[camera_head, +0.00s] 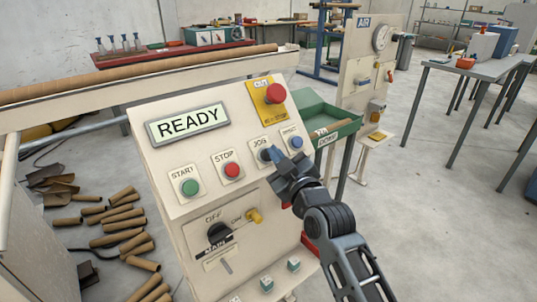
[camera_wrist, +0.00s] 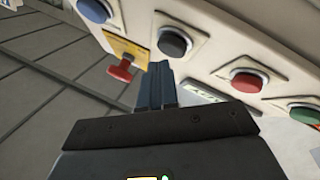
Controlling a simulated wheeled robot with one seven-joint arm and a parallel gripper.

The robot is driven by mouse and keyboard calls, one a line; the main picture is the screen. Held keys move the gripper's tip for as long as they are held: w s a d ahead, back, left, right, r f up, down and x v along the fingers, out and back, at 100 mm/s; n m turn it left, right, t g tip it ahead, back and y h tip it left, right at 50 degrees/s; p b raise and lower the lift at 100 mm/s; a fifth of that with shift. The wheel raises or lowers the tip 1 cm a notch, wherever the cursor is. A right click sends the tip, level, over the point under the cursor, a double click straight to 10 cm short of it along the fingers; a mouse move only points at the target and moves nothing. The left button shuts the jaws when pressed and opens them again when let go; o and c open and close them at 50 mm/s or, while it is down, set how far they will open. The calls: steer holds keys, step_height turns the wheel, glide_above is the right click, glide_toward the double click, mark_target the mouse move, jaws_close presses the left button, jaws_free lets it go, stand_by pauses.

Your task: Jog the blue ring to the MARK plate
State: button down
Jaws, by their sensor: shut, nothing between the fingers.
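The cream control panel (camera_head: 150,125) shows READY on its display (camera_head: 188,124). Its black JOG button (camera_head: 265,154) is partly hidden behind my gripper (camera_head: 278,158) in the head view. In the wrist view the black button (camera_wrist: 174,42) is just beyond the fingertips of my gripper (camera_wrist: 160,68). My gripper is shut and empty. I cannot tell whether its tips touch the button. A long brown tube (camera_head: 180,67) lies along the machine behind the panel. I cannot make out the blue ring or the MARK plate in either view.
Green START (camera_head: 189,187), red STOP (camera_head: 232,170) and a blue button (camera_head: 296,142) flank JOG. A red emergency stop (camera_head: 275,93) sits above on yellow. A dark rotary switch (camera_head: 219,232) is below. A green tray (camera_head: 318,118) stands behind the panel; open floor (camera_head: 440,220) lies to the right.

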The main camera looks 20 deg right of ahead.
steer(key=shift+s+r, duration=0.15)
steer(key=shift+r, duration=0.05)
steer(key=shift+s+d+r+p, duration=0.2)
steer(key=shift+s+d+r, duration=0.15)
steer(key=shift+s+r, duration=0.5)
steer(key=shift+s+d+r+p, duration=0.2)
steer(key=shift+s+d+r, duration=0.1)
steer(key=shift+s+r, duration=0.55)
steer(key=shift+s+f, duration=0.1)
stand_by(2.7)
steer(key=s+r+p, duration=0.1)
steer(key=p, duration=0.3)
steer(key=s+r+p, duration=0.1)
steer(key=p, duration=0.3)
steer(key=shift+s+d+r+p, duration=0.2)
steer(key=shift+s+d+p, duration=0.1)
steer(key=shift+s+d, duration=0.1)
